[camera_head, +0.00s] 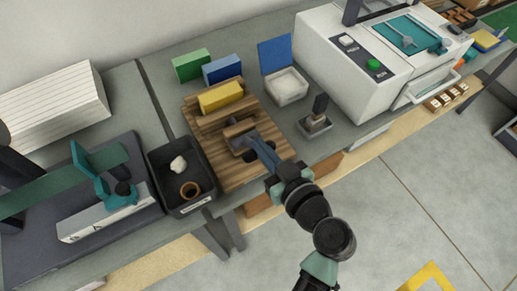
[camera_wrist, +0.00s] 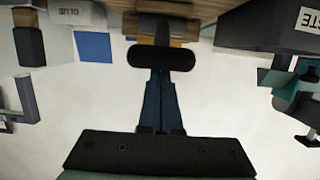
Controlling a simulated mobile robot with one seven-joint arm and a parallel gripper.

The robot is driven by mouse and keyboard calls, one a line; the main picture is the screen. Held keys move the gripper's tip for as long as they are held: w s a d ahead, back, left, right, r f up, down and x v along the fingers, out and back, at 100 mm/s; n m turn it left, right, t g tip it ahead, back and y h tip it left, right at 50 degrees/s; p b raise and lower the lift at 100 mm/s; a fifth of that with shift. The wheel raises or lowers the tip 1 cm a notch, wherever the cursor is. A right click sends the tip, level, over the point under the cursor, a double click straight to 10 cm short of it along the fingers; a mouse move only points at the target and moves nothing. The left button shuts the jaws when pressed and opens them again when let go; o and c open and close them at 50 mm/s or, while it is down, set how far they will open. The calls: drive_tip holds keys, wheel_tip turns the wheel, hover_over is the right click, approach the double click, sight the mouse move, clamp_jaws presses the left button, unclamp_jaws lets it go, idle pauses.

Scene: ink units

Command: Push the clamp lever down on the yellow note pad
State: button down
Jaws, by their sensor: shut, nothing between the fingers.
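The yellow note pad (camera_head: 221,96) stands on edge in a wooden press (camera_head: 215,160), behind its wooden crossbar. A dark clamp lever (camera_head: 240,146) sits at the middle of the press, partly hidden by my gripper. In the wrist view, its dark rounded bar (camera_wrist: 160,57) lies across the tips of my gripper. Slivers of the yellow pad (camera_wrist: 176,43) show behind it. My gripper (camera_head: 254,140) is shut and empty, reaching over the press from the front right. Its tips are at or very near the lever; I cannot tell whether they touch.
A green pad (camera_head: 191,65) and a blue pad (camera_head: 222,69) stand behind the press. A black bin (camera_head: 180,205) is close on the left. A small dark-handled stand (camera_head: 316,121), an open white box (camera_head: 287,87) and a large white machine (camera_head: 345,65) are on the right.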

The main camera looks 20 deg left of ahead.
drive_tip(key=shift+s+d+f+t+y+b, duration=0.3)
drive_tip(key=shift+f+y+b, duration=0.35)
drive_tip(key=shift+b, duration=2.05)
drive_tip(key=shift+s+d+f+t+y+b, duration=0.2)
drive_tip(key=shift+f+t+y+b, duration=0.45)
drive_tip(key=shift+b, duration=2)
drive_tip(key=shift+s+d+f+t+y+b, duration=0.25)
drive_tip(key=shift+f+b, duration=0.7)
drive_tip(key=shift+b, duration=1.75)
drive_tip(key=y+b, duration=0.1)
drive_tip(key=b, duration=0.3)
drive_tip(key=f+t+b, duration=0.1)
drive_tip(key=b, duration=0.2)
drive_tip(key=shift+d+f+y+b, duration=0.1)
drive_tip(key=shift+d+y+b, duration=0.2)
drive_tip(key=shift+y+b, duration=0.05)
drive_tip(key=shift+s+b, duration=0.1)
drive_tip(key=shift+b, duration=0.65)
